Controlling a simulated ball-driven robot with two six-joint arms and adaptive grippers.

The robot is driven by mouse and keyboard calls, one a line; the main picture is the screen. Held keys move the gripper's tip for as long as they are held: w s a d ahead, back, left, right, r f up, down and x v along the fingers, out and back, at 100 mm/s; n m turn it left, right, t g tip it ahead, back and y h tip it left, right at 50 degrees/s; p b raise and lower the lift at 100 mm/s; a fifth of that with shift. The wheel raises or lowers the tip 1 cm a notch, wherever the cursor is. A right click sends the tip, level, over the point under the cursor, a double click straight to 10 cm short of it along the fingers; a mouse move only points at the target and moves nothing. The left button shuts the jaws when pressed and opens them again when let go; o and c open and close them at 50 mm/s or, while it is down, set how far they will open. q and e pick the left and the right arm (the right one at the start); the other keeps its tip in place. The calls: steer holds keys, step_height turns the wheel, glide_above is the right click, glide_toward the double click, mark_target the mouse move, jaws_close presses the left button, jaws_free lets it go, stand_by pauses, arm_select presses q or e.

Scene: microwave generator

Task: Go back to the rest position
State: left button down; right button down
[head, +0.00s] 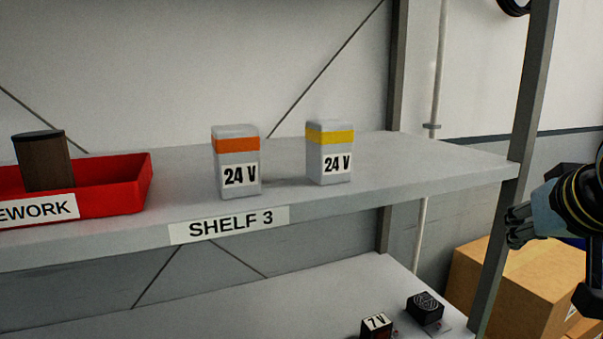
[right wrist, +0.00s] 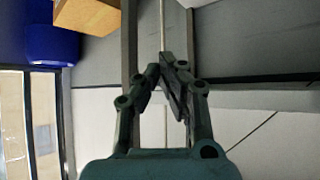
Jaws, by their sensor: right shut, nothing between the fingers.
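My right gripper (head: 517,226) is at the right edge of the head view, beside the shelf's right upright and in front of a cardboard box. In the right wrist view its two fingers (right wrist: 168,72) come together at the tips with nothing between them. It touches none of the things on the shelf. My left gripper is in neither view.
Shelf 3 (head: 400,183) bears an orange-banded 24 V block (head: 237,160), a yellow-banded 24 V block (head: 330,152) and a red rework bin (head: 120,190) holding a brown piece (head: 42,162). The metal upright (head: 520,150) stands close to my right gripper. Cardboard boxes (head: 520,285) lie behind.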

steer(key=s+a+f+n+g+y, duration=0.1)
steer(key=s+a+f+n+g, duration=0.15)
steer(key=s+f, duration=0.8)
steer(key=s+a+f+n+g+y, duration=0.1)
steer(key=s+f+g, duration=0.35)
steer(key=s, duration=1.05)
step_height(320, 180, down, 39)
steer(key=s+d+b, duration=0.1)
steer(key=d+b, duration=0.2)
steer(key=b, duration=0.9)
steer(key=s+f+b, duration=0.4)
steer(key=s+f, duration=0.5)
steer(key=f, duration=0.4)
steer(key=s+f+g+b, duration=0.1)
steer(key=s+f+b, duration=0.4)
steer(key=s+f, duration=0.5)
step_height(320, 180, down, 4)
steer(key=shift+d+g, duration=0.3)
steer(key=shift+d, duration=0.05)
steer(key=shift+s, duration=0.1)
